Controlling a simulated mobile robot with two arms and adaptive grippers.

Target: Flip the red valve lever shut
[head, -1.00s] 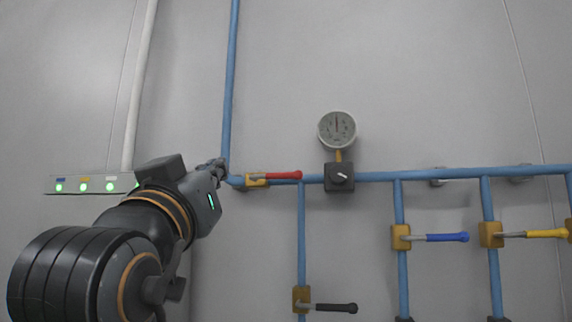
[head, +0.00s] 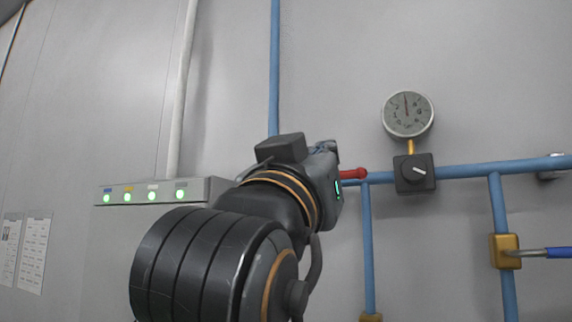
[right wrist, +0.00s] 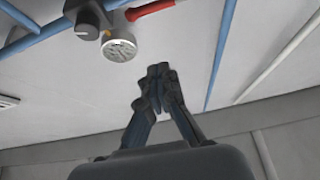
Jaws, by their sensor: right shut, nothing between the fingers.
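The red valve lever (head: 352,174) lies along the horizontal blue pipe in the head view, left of the gauge. Only the end of its red handle shows; the valve body and the rest of the lever are hidden behind my right arm. My right gripper (head: 328,149) is just left of the visible handle end, with its fingers mostly hidden by the wrist. In the right wrist view, the right gripper (right wrist: 158,72) has its fingertips together and empty. The red handle (right wrist: 150,9) shows there at the top edge, apart from the fingertips. My left gripper is not in view.
A round gauge (head: 408,114) stands above a black knob box (head: 415,173) right of the lever. A blue-handled valve (head: 506,251) is at lower right. An indicator strip with green lights (head: 216,190) is at left.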

